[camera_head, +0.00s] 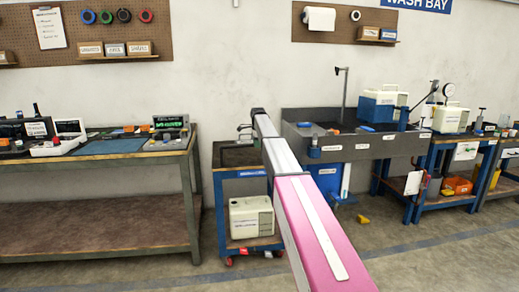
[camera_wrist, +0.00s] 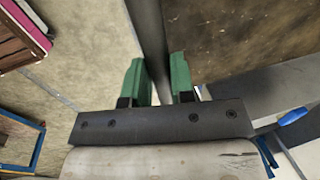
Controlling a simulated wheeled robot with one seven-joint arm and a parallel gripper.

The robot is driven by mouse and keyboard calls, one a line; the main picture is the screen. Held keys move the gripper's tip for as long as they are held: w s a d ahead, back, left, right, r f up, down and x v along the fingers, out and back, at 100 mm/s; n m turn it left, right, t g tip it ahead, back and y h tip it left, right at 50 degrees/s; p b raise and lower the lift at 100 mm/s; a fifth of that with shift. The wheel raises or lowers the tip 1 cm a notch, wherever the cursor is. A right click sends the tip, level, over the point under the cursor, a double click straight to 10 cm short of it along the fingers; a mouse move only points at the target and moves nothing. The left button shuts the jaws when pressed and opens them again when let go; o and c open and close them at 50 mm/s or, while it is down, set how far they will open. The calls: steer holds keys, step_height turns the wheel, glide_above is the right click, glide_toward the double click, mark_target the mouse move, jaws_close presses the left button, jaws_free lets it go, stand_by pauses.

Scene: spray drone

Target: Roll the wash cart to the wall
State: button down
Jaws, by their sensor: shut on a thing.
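The wash cart (camera_head: 250,177) is a small blue cart with a dark top tray and small red casters. It stands upright on the floor close to the wall, between the left workbench and the grey sink. A white box-shaped unit (camera_head: 252,217) sits on its lower shelf. My arm reaches from the lower right to the cart's top, and hides part of its right side. In the wrist view my gripper (camera_wrist: 162,80) has its green fingers closed on a grey bar (camera_wrist: 150,30), which looks like the cart's handle. The exact grip is hard to see in the head view.
A workbench (camera_head: 100,154) with tools and devices stands left of the cart. The grey sink (camera_head: 355,145) stands to its right, with a yellow item (camera_head: 363,219) on the floor below. A blue bench (camera_head: 450,150) stands further right. The floor in front is mostly clear.

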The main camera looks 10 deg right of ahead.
steer(key=w, duration=2)
steer(key=shift+w, duration=0.15)
steer(key=c, duration=1)
jaws_free()
steer(key=shift+o, duration=0.2)
step_height(320, 180, up, 11)
steer(key=s, duration=0.2)
steer(key=shift+f, duration=0.2)
steer(key=shift+s, duration=0.1)
